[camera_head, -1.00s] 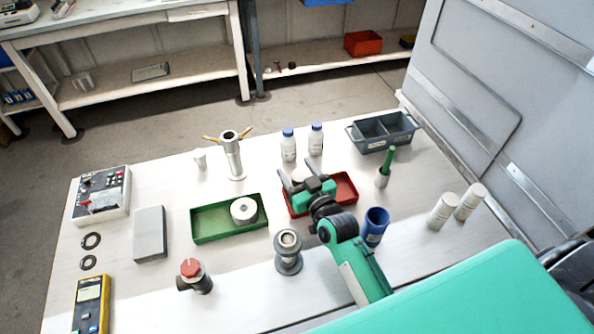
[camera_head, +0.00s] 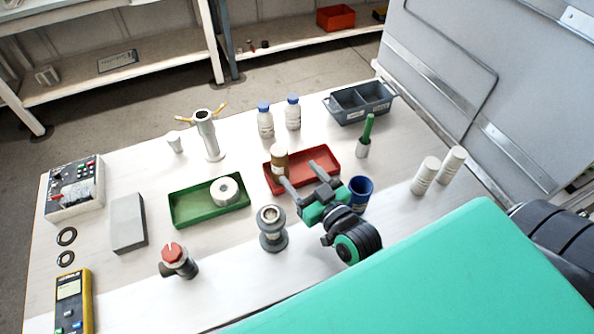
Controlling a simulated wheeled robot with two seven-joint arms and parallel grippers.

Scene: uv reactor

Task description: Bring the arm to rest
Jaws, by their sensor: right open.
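My right gripper (camera_head: 299,174) is open. Its two fingers point away from me, with the tips over the near side of the red tray (camera_head: 327,158) and nothing seen between them. A brown cylinder with a pale top (camera_head: 279,162) stands upright at the left end of that tray, just beyond the left fingertip; I cannot tell if they touch. My right forearm and wrist come in from the lower right. My left gripper is not in view.
A blue cup (camera_head: 361,190) stands close right of my gripper, and a grey flanged fitting (camera_head: 271,236) close left. A green tray (camera_head: 180,209) holds a white ring (camera_head: 225,191). White bottles (camera_head: 426,174) stand right. Bare tabletop (camera_head: 235,282) lies at the front left.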

